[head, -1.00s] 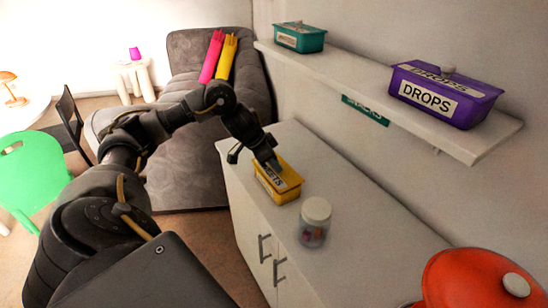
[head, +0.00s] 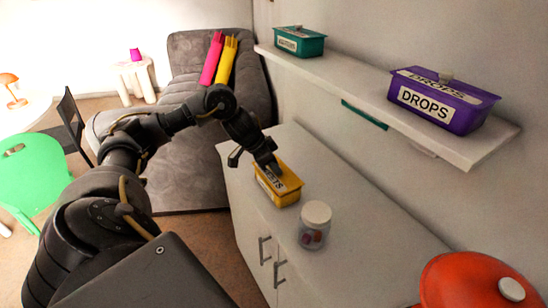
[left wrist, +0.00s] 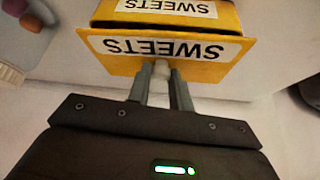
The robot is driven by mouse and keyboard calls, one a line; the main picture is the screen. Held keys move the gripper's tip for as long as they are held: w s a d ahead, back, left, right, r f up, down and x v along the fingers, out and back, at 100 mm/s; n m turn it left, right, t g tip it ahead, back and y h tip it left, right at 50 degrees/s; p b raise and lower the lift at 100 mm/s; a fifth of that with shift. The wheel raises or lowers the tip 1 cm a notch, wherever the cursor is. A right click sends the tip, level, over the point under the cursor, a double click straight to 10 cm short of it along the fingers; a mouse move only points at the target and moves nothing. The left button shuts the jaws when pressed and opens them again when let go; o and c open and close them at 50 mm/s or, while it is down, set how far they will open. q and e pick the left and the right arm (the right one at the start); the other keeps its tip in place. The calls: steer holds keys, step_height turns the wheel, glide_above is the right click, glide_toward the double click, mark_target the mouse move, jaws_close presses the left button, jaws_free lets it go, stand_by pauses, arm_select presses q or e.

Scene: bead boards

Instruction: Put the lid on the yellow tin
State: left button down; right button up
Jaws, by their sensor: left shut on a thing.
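The yellow tin (head: 283,199) stands on the white cabinet top. Its SWEETS wall label also shows in the left wrist view (left wrist: 165,8). The yellow lid (head: 286,178) lies over the tin's top, with its own SWEETS label facing the wrist camera (left wrist: 215,72). My left gripper (head: 274,169) is above the lid, shut on its pale knob, which shows between the fingers in the left wrist view (left wrist: 161,69). I cannot tell whether the lid rests fully on the rim. My right gripper is not in view.
A clear jar with a white cap (head: 315,225) stands close to the tin. A red round-topped thing (head: 470,285) is at the bottom right. The wall shelf (head: 400,105) holds a teal box (head: 300,42) and a purple DROPS box (head: 440,105).

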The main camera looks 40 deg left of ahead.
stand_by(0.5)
arm_select(q)
steer(key=shift+f, duration=0.4)
steer(key=shift+p, duration=0.6)
stand_by(0.5)
steer(key=c, duration=0.8)
jaws_free()
steer(key=shift+o, duration=0.2)
step_height(320, 180, up, 8)
steer(key=p, duration=0.9)
